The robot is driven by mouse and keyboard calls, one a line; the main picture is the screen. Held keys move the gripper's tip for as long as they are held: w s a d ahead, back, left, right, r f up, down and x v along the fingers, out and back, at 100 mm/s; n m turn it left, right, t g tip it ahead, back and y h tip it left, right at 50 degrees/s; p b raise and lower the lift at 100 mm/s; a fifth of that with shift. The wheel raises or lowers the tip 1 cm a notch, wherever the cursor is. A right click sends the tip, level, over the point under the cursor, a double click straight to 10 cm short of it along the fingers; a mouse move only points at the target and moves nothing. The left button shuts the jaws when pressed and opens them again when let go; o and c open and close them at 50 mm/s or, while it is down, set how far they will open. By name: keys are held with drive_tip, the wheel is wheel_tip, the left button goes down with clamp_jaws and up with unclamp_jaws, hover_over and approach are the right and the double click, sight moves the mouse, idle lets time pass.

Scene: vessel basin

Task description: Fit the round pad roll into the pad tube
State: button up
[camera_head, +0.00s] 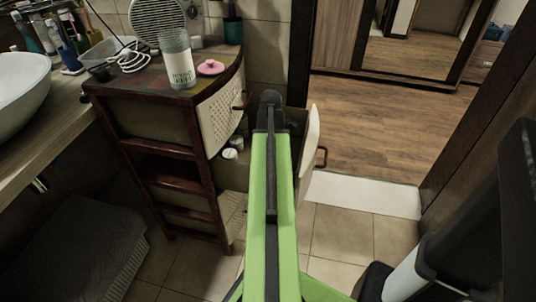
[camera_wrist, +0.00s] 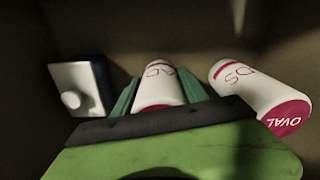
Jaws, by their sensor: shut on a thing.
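In the wrist view my gripper (camera_wrist: 159,88) has its green fingers on both sides of a white pad roll (camera_wrist: 159,84) with pink letters, shut on it. The roll's near end is hidden by my gripper, so its end label cannot be read. A second white roll (camera_wrist: 245,86) with a pink end marked OVAL lies to the right, apart from the fingers. In the head view the clear pad tube (camera_head: 178,62) stands upright on the cabinet top, with lettering on its side. My fingers are hidden there behind my green arm, over the open drawer.
A pink lid-like disc (camera_head: 210,68) lies right of the tube, and a white cable (camera_head: 131,58) lies left. The open drawer's front (camera_head: 310,150) stands out to the right. A small box with a round knob (camera_wrist: 80,88) is in the drawer's left side.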

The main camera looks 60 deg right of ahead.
drive_tip(key=c, duration=0.4)
drive_tip(key=shift+r, duration=0.1)
drive_tip(key=shift+c, duration=0.2)
wheel_tip(320, 180, up, 10)
drive_tip(key=p, duration=1)
